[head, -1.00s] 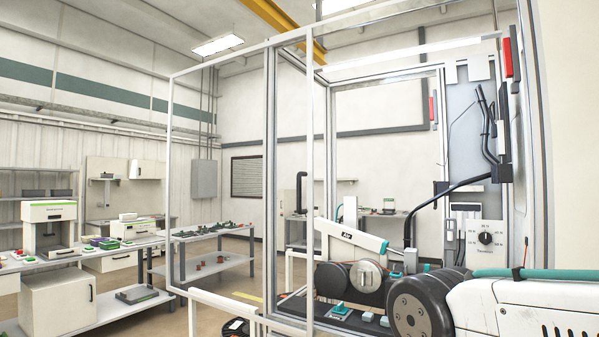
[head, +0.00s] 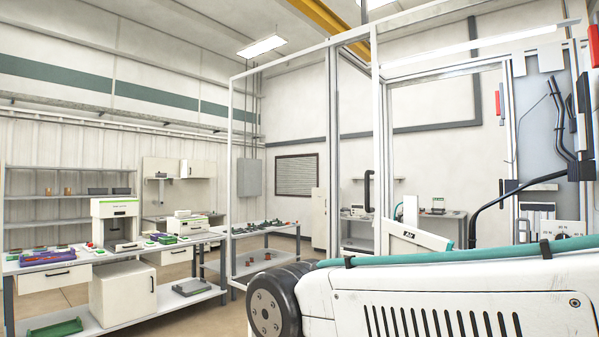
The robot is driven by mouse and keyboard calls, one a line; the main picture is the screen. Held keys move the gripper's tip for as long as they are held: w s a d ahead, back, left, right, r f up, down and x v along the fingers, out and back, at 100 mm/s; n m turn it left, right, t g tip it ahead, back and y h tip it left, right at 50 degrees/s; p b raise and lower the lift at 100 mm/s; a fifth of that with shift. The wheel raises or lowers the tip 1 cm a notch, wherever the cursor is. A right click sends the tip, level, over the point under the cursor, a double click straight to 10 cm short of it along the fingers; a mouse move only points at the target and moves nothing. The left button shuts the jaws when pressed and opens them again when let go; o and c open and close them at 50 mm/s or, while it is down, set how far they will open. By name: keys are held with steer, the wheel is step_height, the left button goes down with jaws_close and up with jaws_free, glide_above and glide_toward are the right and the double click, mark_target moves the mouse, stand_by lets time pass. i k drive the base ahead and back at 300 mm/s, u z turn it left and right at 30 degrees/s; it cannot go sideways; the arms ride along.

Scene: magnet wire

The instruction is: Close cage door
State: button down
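The cage door (head: 232,180) is a thin white-framed clear panel standing at the left of the cage, swung out from the opening. A black vertical handle (head: 369,190) shows beside a white upright near the middle of the head view. The cage (head: 333,120) has grey metal posts, and its front looks open. My arm stretches across the lower right, in front of the lower part of the cage. My gripper is not in view, so its state and its distance from the handle cannot be seen.
A workbench (head: 75,264) with machines and trays stands at the left. A lower table (head: 265,262) is behind the door panel. Inside the cage are a grey back panel (head: 538,120) and black cables. Some bare floor shows between the bench and my arm.

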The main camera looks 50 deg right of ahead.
mark_target(372, 30)
steer(key=u, duration=0.2)
steer(key=i, duration=0.65)
steer(key=z, duration=0.55)
steer(key=i, duration=0.8)
steer(key=z, duration=0.65)
